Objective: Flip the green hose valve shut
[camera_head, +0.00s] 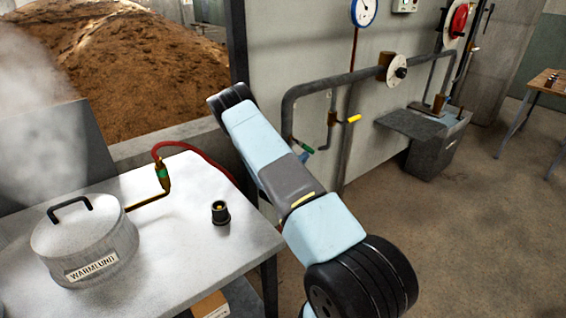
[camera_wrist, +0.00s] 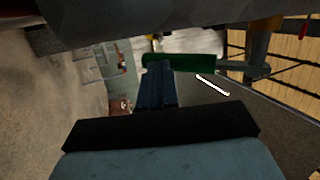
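The green valve handle (camera_head: 303,147) sits on the wall piping just right of my arm in the head view. In the wrist view the green handle (camera_wrist: 190,63) lies crosswise just beyond my fingertips. My gripper (camera_wrist: 156,68) shows there as dark blue fingers close together, with nothing seen between them. The fingertips overlap the handle's lower edge in that view; I cannot tell whether they touch. In the head view my arm hides most of my gripper, and a small blue piece shows right below the handle. The valve body is mostly hidden.
A yellow-handled valve (camera_head: 353,119) is close by on the right, under the grey pipe (camera_head: 327,84). A red hose (camera_head: 205,157) runs from a green-banded brass fitting (camera_head: 162,172) behind my arm. The metal table (camera_head: 185,262) carries a steaming lidded pot (camera_head: 85,238) and a black knob (camera_head: 220,212).

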